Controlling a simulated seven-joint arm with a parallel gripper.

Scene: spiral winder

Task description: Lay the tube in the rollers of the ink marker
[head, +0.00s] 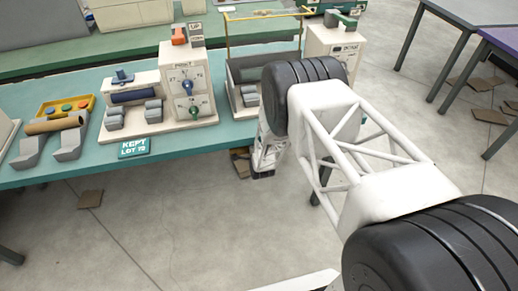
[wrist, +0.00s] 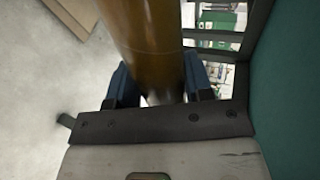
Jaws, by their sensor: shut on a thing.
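In the wrist view a brown-amber tube (wrist: 150,45) runs up between the two dark fingers of my gripper (wrist: 160,88), which is shut on it. In the head view my gripper (head: 264,172) points down at the bench's front edge; the held tube is hidden there. On the bench, a cream box labelled PRINT (head: 188,85), with dials, stands on a base with grey roller-like blocks (head: 115,119) and a dark blue cylinder (head: 133,95); it looks like the ink marker. A similar machine (head: 335,42) at right is partly hidden by my arm.
Another brown tube (head: 57,123) rests across grey cradles (head: 72,147) at the bench's left, beside a yellow button panel (head: 67,105). A yellow rail (head: 262,15) rises behind my arm.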

